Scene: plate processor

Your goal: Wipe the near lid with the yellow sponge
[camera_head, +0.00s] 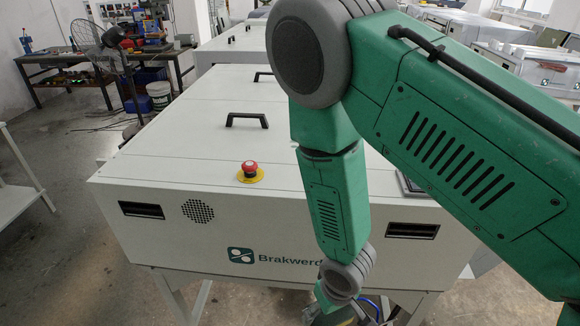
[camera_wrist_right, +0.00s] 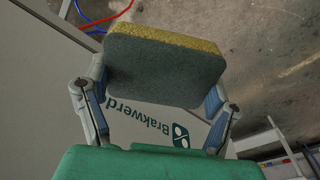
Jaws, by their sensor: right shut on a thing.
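The near lid (camera_head: 190,140) is the flat pale top of the machine, with a black handle (camera_head: 247,120). The yellow sponge (camera_wrist_right: 160,72) has a yellow layer and a dark grey-green layer. My right gripper (camera_wrist_right: 154,90) is shut on it, one finger at each end. In the head view my green right arm crosses the lid's right part and hangs down past the front panel. Its gripper there is low at the bottom edge, mostly cut off, below the lid's level. The sponge is apart from the lid. My left gripper is not in view.
A red emergency stop button (camera_head: 251,171) on a yellow base stands on the machine's top near the front edge. The front panel (camera_head: 175,235) bears a Brakwerd logo. A fan (camera_head: 88,36) and a workbench (camera_head: 60,60) stand far left. The near lid's left part is bare.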

